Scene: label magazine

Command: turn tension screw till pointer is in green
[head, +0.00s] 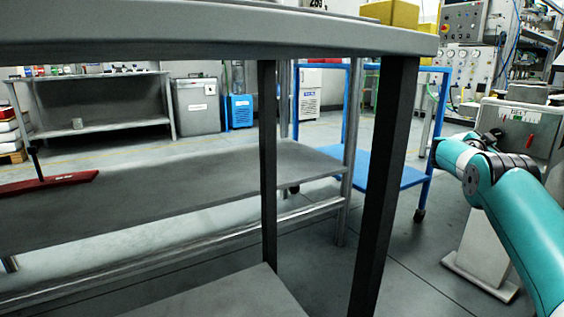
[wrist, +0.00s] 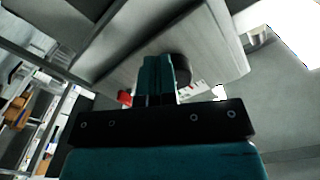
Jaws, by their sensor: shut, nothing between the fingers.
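A grey machine panel (head: 517,128) stands at the right in the head view, partly behind my teal arm. A red part (head: 530,140) shows on its face. In the wrist view, the panel (wrist: 218,62) is close and tilted, with a dark round knob (wrist: 183,72) just behind and right of my fingertips. My gripper (wrist: 164,62) is shut and empty; I cannot tell whether it touches the knob. A red part (wrist: 124,97) shows left of the fingers. The pointer and its green zone cannot be made out.
A grey table (head: 200,38) with dark legs fills the near left. A blue trolley (head: 390,172) stands behind it, left of my arm. The panel's pale pedestal (head: 484,245) reaches the floor. Open floor (head: 425,270) lies between the table leg and the pedestal.

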